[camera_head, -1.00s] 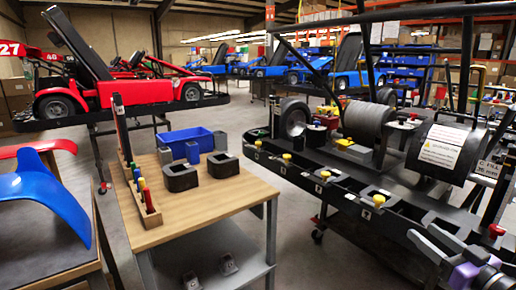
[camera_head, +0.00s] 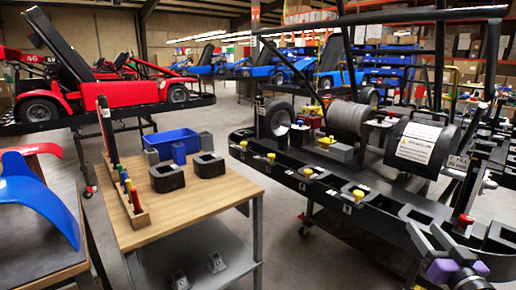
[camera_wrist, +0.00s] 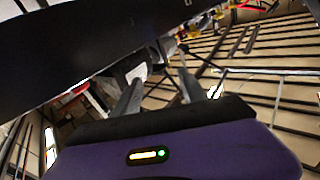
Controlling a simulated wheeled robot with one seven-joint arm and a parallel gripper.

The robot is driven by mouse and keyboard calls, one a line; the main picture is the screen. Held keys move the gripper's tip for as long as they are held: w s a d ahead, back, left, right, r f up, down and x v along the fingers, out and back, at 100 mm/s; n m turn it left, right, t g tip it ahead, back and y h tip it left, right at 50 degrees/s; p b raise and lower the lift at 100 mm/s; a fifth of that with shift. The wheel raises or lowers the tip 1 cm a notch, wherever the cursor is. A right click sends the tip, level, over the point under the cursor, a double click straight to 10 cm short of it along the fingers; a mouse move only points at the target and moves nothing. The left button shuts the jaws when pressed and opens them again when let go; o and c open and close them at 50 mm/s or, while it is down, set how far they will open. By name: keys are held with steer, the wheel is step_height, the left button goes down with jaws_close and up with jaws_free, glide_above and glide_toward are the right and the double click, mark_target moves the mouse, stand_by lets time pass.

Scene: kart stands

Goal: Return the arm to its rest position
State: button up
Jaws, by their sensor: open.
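My gripper (camera_head: 426,231) shows at the lower right of the head view, with grey fingers and a purple and black body. Its two fingers stand apart with nothing between them. It is in front of the right kart stand's black rail (camera_head: 330,193), and I cannot tell how far above or beside it. In the wrist view my gripper (camera_wrist: 158,82) shows its two fingers spread, pointing up the picture over a tilted background. Most of my arm is out of view.
A wooden table (camera_head: 205,205) holds a blue bin (camera_head: 172,141), black blocks and a tool rack. The right stand carries a kart with a grey drum (camera_head: 348,118). A dark surface (camera_wrist: 70,45) fills the wrist view's upper left. Floor is clear between table and stand.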

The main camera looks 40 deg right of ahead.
steer(key=s+a+f+n+t+y+p, duration=0.1)
steer(key=s+a+n+y+p, duration=0.15)
steer(key=a, duration=1.05)
steer(key=s+a+f+n+t+y+p, duration=0.1)
steer(key=a+n+y+p, duration=0.2)
steer(key=a, duration=1.1)
steer(key=s+a+n+g+y+p, duration=0.2)
steer(key=s+a+y+p, duration=0.3)
steer(key=s+a, duration=0.6)
steer(key=a+n, duration=0.1)
steer(key=a, duration=0.3)
steer(key=shift+s+a+r+y, duration=0.15)
steer(key=shift+s+a+y, duration=0.1)
steer(key=shift+s+y, duration=0.1)
